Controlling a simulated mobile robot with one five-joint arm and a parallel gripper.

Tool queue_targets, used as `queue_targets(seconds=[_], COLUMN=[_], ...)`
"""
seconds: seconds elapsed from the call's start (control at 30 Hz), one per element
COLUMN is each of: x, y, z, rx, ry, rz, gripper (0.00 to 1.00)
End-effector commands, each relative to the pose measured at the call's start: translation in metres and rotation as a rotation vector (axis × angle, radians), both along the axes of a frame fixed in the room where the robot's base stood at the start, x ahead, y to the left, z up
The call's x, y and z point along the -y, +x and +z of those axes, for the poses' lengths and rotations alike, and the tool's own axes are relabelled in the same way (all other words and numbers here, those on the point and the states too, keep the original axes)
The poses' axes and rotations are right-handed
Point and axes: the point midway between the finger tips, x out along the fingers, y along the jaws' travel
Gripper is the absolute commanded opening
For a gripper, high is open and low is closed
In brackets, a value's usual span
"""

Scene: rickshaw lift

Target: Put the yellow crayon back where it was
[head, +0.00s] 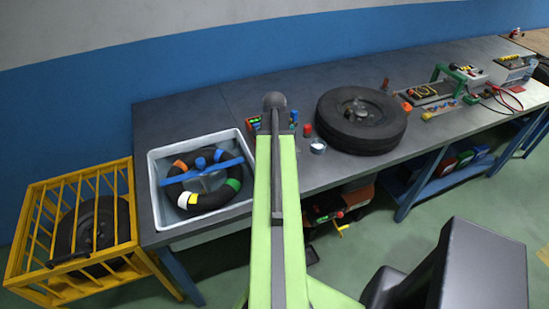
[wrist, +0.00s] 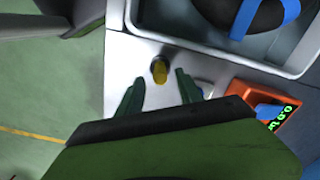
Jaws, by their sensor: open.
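A small yellow piece (wrist: 160,72), which looks like the yellow crayon, shows in the wrist view on the grey bench top (wrist: 122,62). It looks short and stubby, and I cannot tell for sure whether it stands upright. My gripper (wrist: 156,83) is open, with its two green fingers apart and nothing held between them. The yellow piece lies just ahead of the fingertips, roughly centred in the gap. In the head view my arm covers the middle of the bench, and I cannot make out the crayon or the fingertips there.
A grey basin (head: 153,187) with a black ring (head: 215,197) inside stands left of my arm. A red cylinder (head: 307,130), a white cylinder (head: 318,147) and a large tyre (head: 335,137) stand right of my arm.

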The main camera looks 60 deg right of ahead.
Motion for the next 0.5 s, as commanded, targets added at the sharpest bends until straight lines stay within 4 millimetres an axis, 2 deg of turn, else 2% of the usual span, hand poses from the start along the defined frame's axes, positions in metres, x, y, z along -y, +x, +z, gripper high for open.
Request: queue_targets(seconds=[0.03,0.3,0.4,0.5], x=[0.000,0.000,0.000,0.000], y=[0.000,0.000,0.000,-0.001], z=[0.022,0.083,0.097,0.102], rx=[0.000,0.000,0.000,0.000], ry=[0.000,0.000,0.000,0.000], rz=[0.000,-0.001,-0.001,-0.001], gripper=[0.43,0.43,0.43,0.43])
